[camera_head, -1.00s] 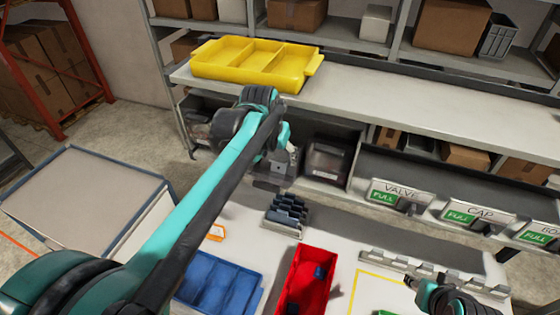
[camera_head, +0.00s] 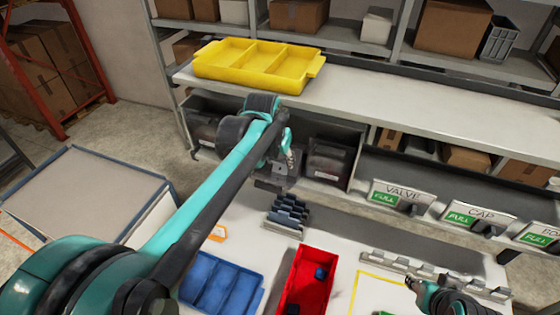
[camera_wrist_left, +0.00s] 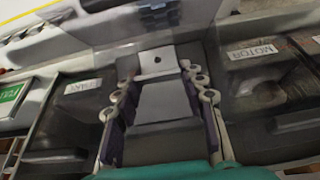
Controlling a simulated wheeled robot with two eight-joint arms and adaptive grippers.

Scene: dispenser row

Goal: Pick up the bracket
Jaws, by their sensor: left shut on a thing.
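The bracket (camera_wrist_left: 158,62) is a light grey metal piece with a dark hole in its upright face, in the left wrist view. It sits between the two fingers of my left gripper (camera_wrist_left: 155,92), which is shut on it. In the head view my left gripper (camera_head: 277,178) hangs in front of the dispenser row, above the back edge of the white work table; the arm hides part of the area behind. My right gripper (camera_head: 414,282) is at the lower right over the table, too small to tell whether open or shut.
A MOTOR dispenser (camera_wrist_left: 265,90) and another dark dispenser (camera_wrist_left: 68,110) flank the left gripper. The table holds a dark ribbed block (camera_head: 287,214), blue tray (camera_head: 262,297), red bin (camera_head: 334,272) and grey slotted rail (camera_head: 440,268). A yellow tray (camera_head: 314,72) stands on the shelf above.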

